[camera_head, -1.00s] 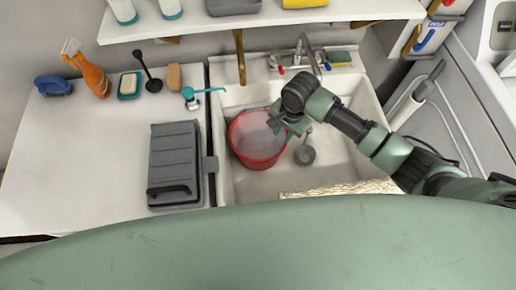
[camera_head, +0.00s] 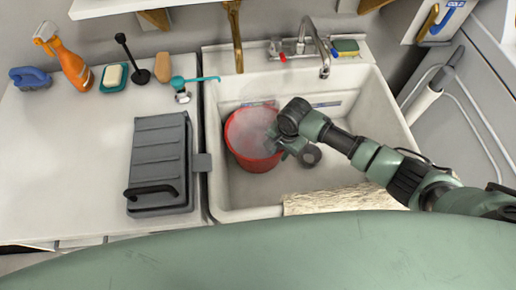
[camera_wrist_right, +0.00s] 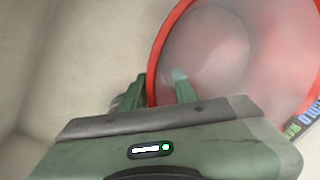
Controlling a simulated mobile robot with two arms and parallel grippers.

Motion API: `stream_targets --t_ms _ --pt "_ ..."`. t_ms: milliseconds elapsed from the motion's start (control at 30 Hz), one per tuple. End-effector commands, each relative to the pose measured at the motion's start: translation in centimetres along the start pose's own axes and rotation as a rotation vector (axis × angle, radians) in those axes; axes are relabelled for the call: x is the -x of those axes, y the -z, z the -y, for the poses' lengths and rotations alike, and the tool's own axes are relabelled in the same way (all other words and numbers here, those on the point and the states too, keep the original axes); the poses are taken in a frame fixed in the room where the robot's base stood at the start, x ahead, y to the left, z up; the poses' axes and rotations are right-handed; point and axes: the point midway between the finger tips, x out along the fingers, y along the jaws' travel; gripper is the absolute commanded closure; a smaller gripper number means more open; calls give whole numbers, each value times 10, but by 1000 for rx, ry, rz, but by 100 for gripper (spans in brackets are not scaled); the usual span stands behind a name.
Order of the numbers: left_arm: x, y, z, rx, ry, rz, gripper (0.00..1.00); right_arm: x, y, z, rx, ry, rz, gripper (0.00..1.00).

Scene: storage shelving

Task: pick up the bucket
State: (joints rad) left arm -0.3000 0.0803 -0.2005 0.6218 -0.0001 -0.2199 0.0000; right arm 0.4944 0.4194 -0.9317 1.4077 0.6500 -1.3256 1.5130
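The red bucket (camera_head: 262,163) stands in the left part of the white sink in the head view, with a cloudy, see-through look inside its rim. My right gripper (camera_head: 277,142) is at the bucket's right rim. In the right wrist view the red rim (camera_wrist_right: 163,38) passes between the two green fingers of my right gripper (camera_wrist_right: 158,77). One finger is inside the bucket and one outside, with a gap between them, so it looks open. My left gripper is out of view.
A grey toolbox (camera_head: 160,160) lies on the left counter. A spray bottle (camera_head: 72,65) and soap stand farther back. A shelf hangs above.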

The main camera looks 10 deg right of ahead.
Motion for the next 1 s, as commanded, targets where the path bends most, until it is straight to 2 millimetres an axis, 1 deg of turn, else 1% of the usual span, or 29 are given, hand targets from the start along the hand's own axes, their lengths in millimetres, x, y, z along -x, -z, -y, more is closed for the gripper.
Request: stream_targets --t_ms 33,133,400,467,500,1000 --pt "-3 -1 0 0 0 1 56 -9 0 0 0 -1 0 72" --pt "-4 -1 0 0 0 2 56 -17 0 0 0 0 -1 72" --pt "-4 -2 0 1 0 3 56 -19 0 1 1 1 -1 72" --pt "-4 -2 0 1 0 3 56 -19 0 0 1 1 0 89" --pt "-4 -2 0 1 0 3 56 -19 0 0 1 1 0 100" --pt "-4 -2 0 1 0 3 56 -19 0 0 1 0 0 100"
